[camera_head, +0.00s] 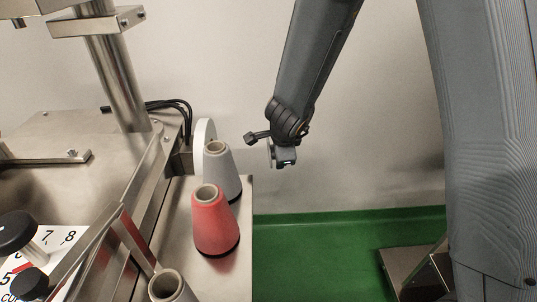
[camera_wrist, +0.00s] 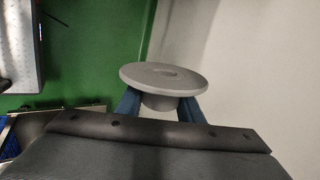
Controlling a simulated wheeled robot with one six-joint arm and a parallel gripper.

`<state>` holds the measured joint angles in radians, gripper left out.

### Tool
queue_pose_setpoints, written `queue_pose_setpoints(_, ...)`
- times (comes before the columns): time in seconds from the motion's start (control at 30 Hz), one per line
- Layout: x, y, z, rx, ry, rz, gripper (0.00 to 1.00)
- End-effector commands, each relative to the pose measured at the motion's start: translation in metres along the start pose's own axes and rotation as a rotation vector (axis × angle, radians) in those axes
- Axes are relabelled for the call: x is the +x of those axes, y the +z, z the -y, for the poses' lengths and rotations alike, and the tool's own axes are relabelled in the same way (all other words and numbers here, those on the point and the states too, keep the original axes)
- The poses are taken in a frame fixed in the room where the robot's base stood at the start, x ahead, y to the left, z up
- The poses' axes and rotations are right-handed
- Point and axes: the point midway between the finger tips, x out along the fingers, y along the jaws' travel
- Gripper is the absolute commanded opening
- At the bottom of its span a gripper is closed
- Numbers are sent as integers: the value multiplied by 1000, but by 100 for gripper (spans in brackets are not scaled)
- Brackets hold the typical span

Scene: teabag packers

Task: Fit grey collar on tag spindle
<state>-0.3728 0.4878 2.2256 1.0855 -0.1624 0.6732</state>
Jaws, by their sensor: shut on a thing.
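The grey collar (camera_wrist: 145,73), a flat round disc with a short hub and a small centre recess, is held between the two blue fingers of my gripper (camera_wrist: 160,106) in the wrist view. The fingers are shut on its hub, and the disc faces away from the palm. In the head view my gripper (camera_head: 283,160) hangs in the air right of the machine, apart from it; the collar is hard to make out there. A pale upright disc (camera_head: 202,133) stands by a bracket at the machine's side, behind the cones. I cannot make out the tag spindle clearly.
A grey cone (camera_head: 222,175), a red cone (camera_head: 212,225) and another grey cone (camera_head: 168,290) stand on the steel shelf (camera_head: 240,250). Black cables (camera_head: 175,105) loop behind the machine. Open air lies between the shelf and my arm, above the green floor (camera_head: 330,240).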

Motion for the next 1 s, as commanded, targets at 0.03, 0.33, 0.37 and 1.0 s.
queue_pose_setpoints(0.03,-6,10,-1,18,-1,11,10)
queue_pose_setpoints(0.33,-17,34,-7,93,-3,38,10)
queue_pose_setpoints(0.37,-17,34,-7,94,-3,38,10)
queue_pose_setpoints(1.0,-20,58,-4,95,-4,40,10)
